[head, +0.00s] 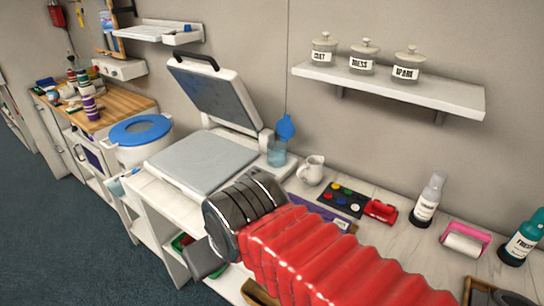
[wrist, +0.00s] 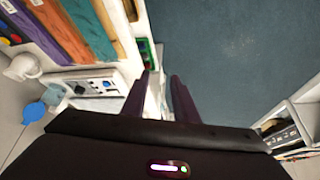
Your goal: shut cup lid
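The cup (head: 277,154) is clear blue and stands upright on the counter, just right of the open press. Its blue lid (head: 285,127) is raised above the rim, tilted up toward the wall. In the wrist view the cup (wrist: 54,94) and the round blue lid (wrist: 34,112) show at the left edge. My gripper (wrist: 161,88) has its two dark fingers apart with nothing between them. It points past the counter edge toward the floor, away from the cup. In the head view my red-sleeved arm crosses the front of the counter, and the fingers are hidden.
The press (head: 202,160) stands left of the cup with its upper plate (head: 215,92) raised. A white pitcher (head: 312,170) stands close right of the cup, with a paint palette (head: 342,198) beyond it. A wall shelf (head: 390,88) with jars hangs above, to the right.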

